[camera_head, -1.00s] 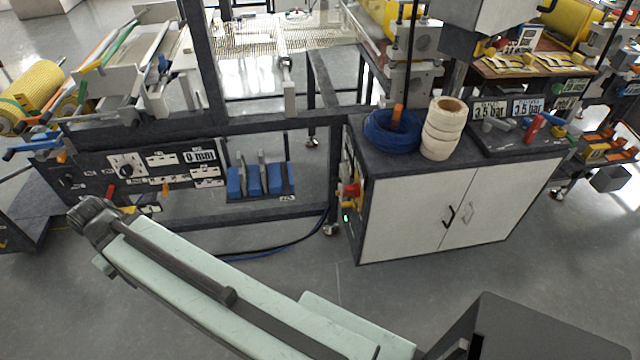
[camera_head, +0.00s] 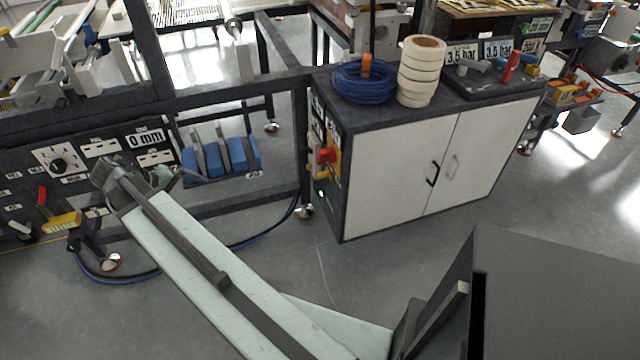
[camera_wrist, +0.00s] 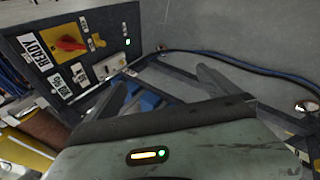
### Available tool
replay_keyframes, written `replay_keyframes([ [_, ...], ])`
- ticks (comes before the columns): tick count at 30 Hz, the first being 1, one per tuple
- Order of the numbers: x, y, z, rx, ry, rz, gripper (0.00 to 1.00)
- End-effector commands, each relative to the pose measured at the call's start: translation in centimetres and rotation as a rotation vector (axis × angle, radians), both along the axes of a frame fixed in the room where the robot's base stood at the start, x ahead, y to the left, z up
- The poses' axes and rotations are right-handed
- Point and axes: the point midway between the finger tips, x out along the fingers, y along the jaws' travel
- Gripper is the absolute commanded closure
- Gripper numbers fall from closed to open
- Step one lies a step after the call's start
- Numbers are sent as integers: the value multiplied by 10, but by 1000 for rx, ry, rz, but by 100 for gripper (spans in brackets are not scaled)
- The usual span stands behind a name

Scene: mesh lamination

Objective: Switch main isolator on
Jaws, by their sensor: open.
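The main isolator appears to be the red rotary handle (camera_head: 327,155) on a yellow plate, on the dark left end panel of the white-door cabinet. In the wrist view the red handle (camera_wrist: 69,44) is at upper left, beside a tilted READY label (camera_wrist: 34,50). Its switch position is too small to tell. My gripper (camera_wrist: 158,92) is open and empty in the wrist view, its two dark fingers apart below and right of the panel. In the head view my gripper end is left of the cabinet, clear of the handle, and its fingertips are hard to make out.
A small green lamp (camera_head: 321,193) glows below the handle. A blue cable coil (camera_head: 363,84) and cream tape rolls (camera_head: 420,72) stand on the cabinet. Blue pedals (camera_head: 222,157) and a dark machine frame (camera_head: 225,97) are behind my arm. Floor before the cabinet is clear.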

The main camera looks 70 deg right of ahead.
Motion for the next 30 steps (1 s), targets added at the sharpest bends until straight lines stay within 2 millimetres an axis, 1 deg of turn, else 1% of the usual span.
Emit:
replay_keyframes([
  [1,-14,-44,-45,-86,21,-75,0],
  [2,-26,-69,-52,-143,36,-118,0],
  [3,-42,-101,-60,-218,56,-176,0],
  [5,-69,-145,-70,-335,90,-259,0],
  [6,-89,-173,-76,-411,115,-312,0],
  [8,-118,-209,-83,-523,154,-387,0],
  [9,-137,-230,-85,-593,182,-431,0],
  [12,-178,-267,-85,-743,245,-518,0],
  [15,-205,-288,-80,-845,292,-569,0],
  [18,-220,-298,-74,-900,319,-593,0],
  [22,-225,-301,-68,-924,329,-602,0],
  [26,-230,-304,-66,-923,330,-602,0],
  [29,-241,-313,-67,-922,329,-602,0],
  [30,-248,-318,-67,-921,330,-602,0],
])
